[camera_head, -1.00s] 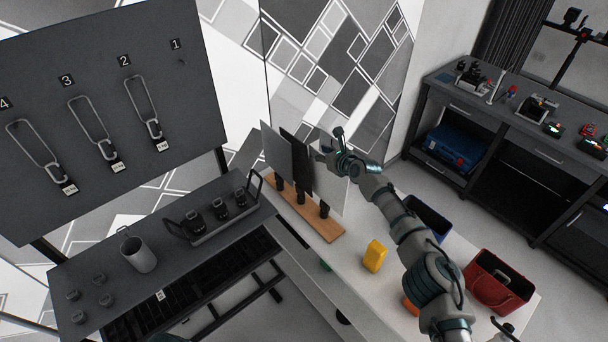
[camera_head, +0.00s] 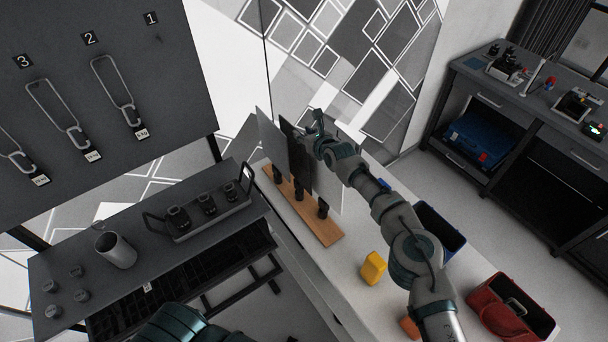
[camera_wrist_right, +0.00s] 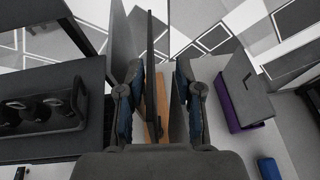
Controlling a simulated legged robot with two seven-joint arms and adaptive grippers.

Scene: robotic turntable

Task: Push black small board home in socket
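The black small board (camera_head: 297,152) stands upright in the middle of the wooden base (camera_head: 320,228), between a grey board (camera_head: 268,135) and a pale board (camera_head: 328,190). Dark socket pieces (camera_head: 299,190) line the base. My right gripper (camera_head: 314,130) is at the black board's upper right edge. In the right wrist view the black board (camera_wrist_right: 151,70) shows edge-on between the two spread fingers of my right gripper (camera_wrist_right: 160,95), with a visible gap on the right side. The board's lower end is partly hidden there. My left gripper is out of view.
A rack with dark weights (camera_head: 205,208) and a metal cup (camera_head: 116,250) stand on the dark table to the left. A yellow object (camera_head: 373,267), a blue bin (camera_head: 438,228) and a red toolbox (camera_head: 510,308) are on the white table. A purple box (camera_wrist_right: 238,105) shows in the wrist view.

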